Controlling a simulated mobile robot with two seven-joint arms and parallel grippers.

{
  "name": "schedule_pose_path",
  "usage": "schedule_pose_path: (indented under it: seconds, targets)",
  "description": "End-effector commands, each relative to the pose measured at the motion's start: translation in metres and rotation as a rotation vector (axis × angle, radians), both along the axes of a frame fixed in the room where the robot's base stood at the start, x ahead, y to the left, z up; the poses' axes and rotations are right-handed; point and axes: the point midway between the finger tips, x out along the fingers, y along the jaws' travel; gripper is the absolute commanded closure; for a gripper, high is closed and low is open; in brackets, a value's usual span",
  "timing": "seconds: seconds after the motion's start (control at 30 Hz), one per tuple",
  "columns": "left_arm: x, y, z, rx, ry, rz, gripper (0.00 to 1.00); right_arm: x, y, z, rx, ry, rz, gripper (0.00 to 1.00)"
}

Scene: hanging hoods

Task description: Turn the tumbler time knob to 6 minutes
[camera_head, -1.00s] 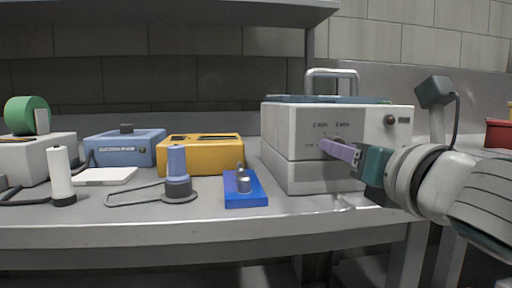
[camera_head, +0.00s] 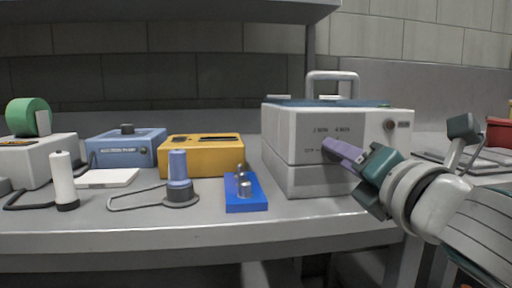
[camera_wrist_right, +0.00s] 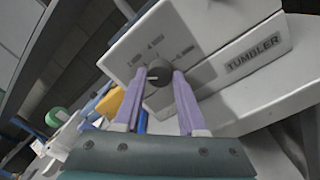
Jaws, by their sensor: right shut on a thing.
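The tumbler (camera_head: 291,178) is a white and grey box with a top handle, on the right part of the bench. Its name label shows in the right wrist view (camera_wrist_right: 253,57). The dark round time knob (camera_wrist_right: 159,76) sits on its front face, with minute marks around it. My right gripper (camera_wrist_right: 160,84) has its two lilac fingers on either side of the knob, shut on it, and is rolled over. The knob's exact setting is too small to tell. My left gripper is not in view.
A second knob (camera_head: 391,125) is at the right of the tumbler's front. A blue block with metal pins (camera_head: 240,200), a yellow box (camera_head: 174,166), a blue device (camera_head: 110,152) and a white box (camera_head: 30,162) stand to the left. The bench's front strip (camera_head: 200,235) is clear.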

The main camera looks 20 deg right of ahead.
Motion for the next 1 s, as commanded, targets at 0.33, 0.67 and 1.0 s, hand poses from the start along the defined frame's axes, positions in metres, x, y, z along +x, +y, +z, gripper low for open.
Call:
schedule_pose_path:
  seconds: [0.33,0.67,1.0]
  targets:
    - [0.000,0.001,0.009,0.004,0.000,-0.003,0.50,0.000,0.000,0.000,0.322,-0.077,-0.002,1.00]
    - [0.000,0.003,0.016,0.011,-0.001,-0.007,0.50,0.000,0.001,0.000,0.627,-0.151,-0.001,1.00]
    - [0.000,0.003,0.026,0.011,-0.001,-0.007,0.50,0.000,0.001,0.000,0.942,-0.226,-0.002,1.00]
